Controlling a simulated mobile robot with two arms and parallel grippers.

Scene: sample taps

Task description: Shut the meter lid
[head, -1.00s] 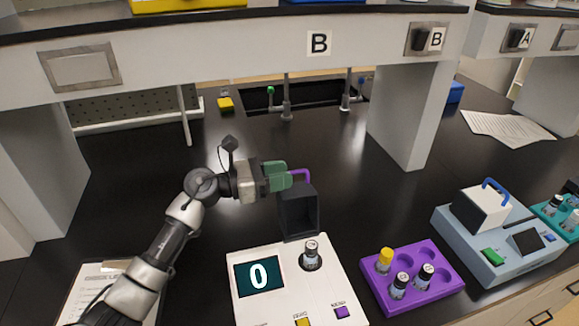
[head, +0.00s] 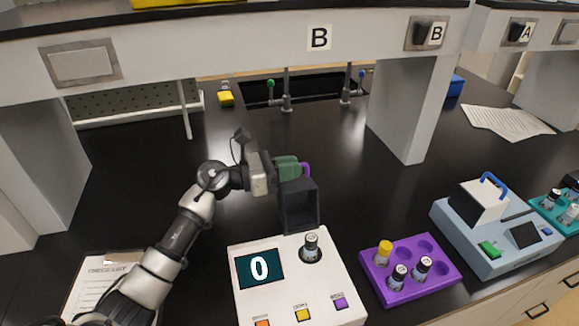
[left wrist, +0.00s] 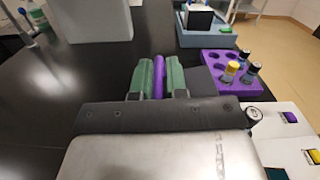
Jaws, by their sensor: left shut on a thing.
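The white meter (head: 290,280) stands at the front with a "0" on its screen. A dark-capped vial (head: 311,246) stands in its well. The dark box-shaped lid (head: 299,208) is raised open at the meter's back edge, its hollow side facing me. My left gripper (head: 300,170) is behind the lid with its green fingers shut on the purple lid handle (head: 306,168). In the left wrist view the purple handle (left wrist: 159,78) lies between the green fingers (left wrist: 159,80). My right gripper is not in view.
A purple rack (head: 408,270) with several vials stands right of the meter. Beyond it is a blue-grey device (head: 490,236) with a blue-handled lid. A clipboard (head: 95,285) lies at the left. A shelf post (head: 410,110) stands behind.

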